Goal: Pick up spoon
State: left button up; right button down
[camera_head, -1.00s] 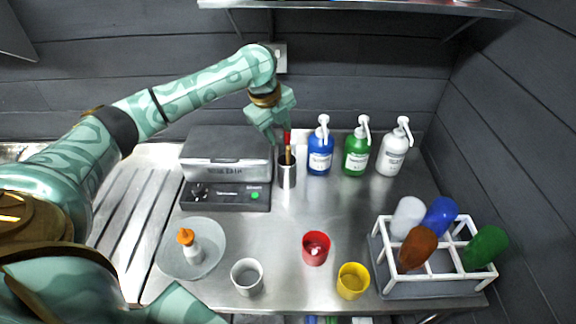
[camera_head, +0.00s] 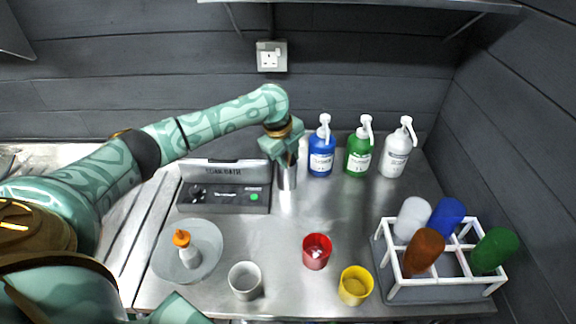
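A slim metal cylinder (camera_head: 287,178) stands upright on the steel counter, right of the grey water-bath box. My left gripper (camera_head: 285,158) points down directly over its top. The gripper covers the mouth of the cylinder, and the thin handle with a red tip that stood in it is hidden now. I cannot make out a spoon's bowl, nor whether the fingers are apart or closed on the handle. My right gripper is not in view.
Blue (camera_head: 321,154), green (camera_head: 359,155) and white (camera_head: 396,156) pump bottles stand close to the right. The box (camera_head: 224,197) is close to the left. Red (camera_head: 316,252), yellow (camera_head: 355,286) and white (camera_head: 245,281) cups stand in front; a white rack (camera_head: 440,287) is at right.

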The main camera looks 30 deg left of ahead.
pick_arm(q)
grip_shut()
jog(key=shift+r, duration=0.1)
